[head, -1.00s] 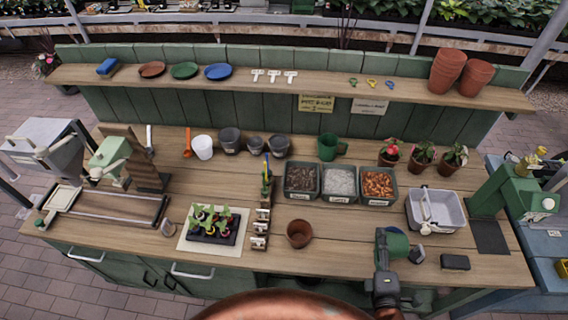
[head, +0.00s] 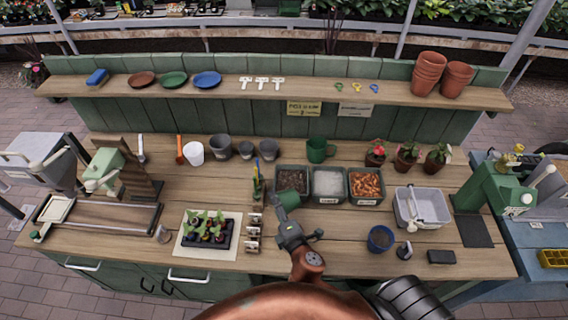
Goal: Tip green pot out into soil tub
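The green pot (head: 289,199) is at the front edge of the soil tub (head: 293,181), appearing tilted toward it. My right gripper (head: 282,213) is closed on the pot from the front and hides part of it. The tub is the left one of three labelled dark tubs and holds dark brown soil. I cannot tell whether anything is falling from the pot. My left gripper is not in view.
Beside the soil tub stand a tub of pale grit (head: 328,184) and one of orange-brown chips (head: 366,186). A blue pot (head: 381,238) stands front right. A seedling tray (head: 208,230) and small wooden blocks (head: 254,232) lie left of my arm. A green mug (head: 319,150) stands behind.

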